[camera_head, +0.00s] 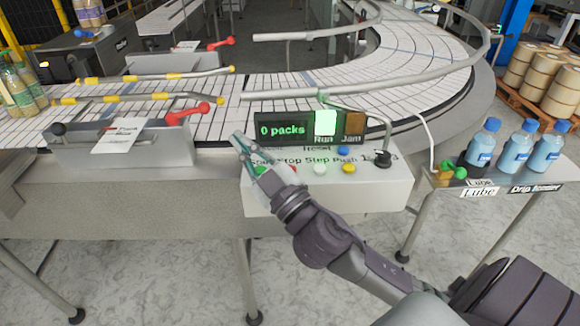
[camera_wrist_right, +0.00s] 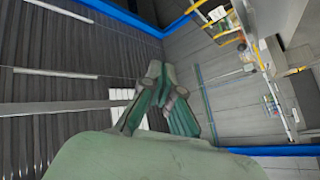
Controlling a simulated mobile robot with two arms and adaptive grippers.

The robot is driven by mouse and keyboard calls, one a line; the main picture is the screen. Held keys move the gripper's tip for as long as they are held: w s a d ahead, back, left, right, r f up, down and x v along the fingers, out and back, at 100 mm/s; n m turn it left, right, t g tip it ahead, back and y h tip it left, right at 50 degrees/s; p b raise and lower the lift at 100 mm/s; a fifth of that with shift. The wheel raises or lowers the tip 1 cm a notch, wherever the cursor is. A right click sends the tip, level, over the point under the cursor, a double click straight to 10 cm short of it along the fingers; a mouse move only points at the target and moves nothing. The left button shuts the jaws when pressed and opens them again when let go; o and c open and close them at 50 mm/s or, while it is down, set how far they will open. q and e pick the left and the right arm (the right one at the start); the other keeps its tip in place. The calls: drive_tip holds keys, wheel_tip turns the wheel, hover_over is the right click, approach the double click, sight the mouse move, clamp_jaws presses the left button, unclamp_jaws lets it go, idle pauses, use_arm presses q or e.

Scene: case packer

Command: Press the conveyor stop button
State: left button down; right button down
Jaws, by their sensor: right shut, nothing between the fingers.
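The control box (camera_head: 390,190) stands at the conveyor's front edge, with a row of buttons on its top labelled "Start Stop Step Push". A red button (camera_head: 293,170), under the Stop label, shows only partly beside my right gripper. A green button (camera_head: 262,170) is also partly hidden by the gripper. My right gripper (camera_head: 238,138) is shut and empty, its tips above the box's left end, left of the red button. I cannot tell its exact height above the box. Its closed fingers also show in the right wrist view (camera_wrist_right: 154,72). My left gripper is not in view.
A display (camera_head: 282,130) reads "0 packs", with a lit green Run lamp (camera_head: 325,123) and an orange Jam lamp (camera_head: 353,127). White (camera_head: 320,169), yellow (camera_head: 348,168) and blue (camera_head: 343,151) buttons and a black knob (camera_head: 382,158) share the box. Blue bottles (camera_head: 482,142) stand right.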

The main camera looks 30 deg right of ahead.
drive_tip(key=s+a+r+n+g+y, duration=0.2)
drive_tip(key=a+n+g+y, duration=0.45)
drive_tip(key=n, duration=0.45)
drive_tip(key=s+a+r+n+g+y, duration=0.2)
drive_tip(key=a+n+g+y, duration=0.3)
drive_tip(key=n+g+y, duration=0.45)
drive_tip(key=w+d+f+n+t+h, duration=0.2)
drive_tip(key=w+d+f+n+h, duration=0.15)
drive_tip(key=d+f+h, duration=0.45)
drive_tip(key=w+d+r+m+h, duration=0.1)
drive_tip(key=d+m+h, duration=0.1)
drive_tip(key=d+h, duration=0.3)
drive_tip(key=w+d+r+m+t+h, duration=0.1)
drive_tip(key=d+h, duration=0.4)
drive_tip(key=d, duration=0.5)
drive_tip(key=shift+w+d+r+m, duration=0.4)
drive_tip(key=shift+w+r+m, duration=0.15)
drive_tip(key=shift+r+m, duration=0.3)
drive_tip(key=shift+f, duration=0.15)
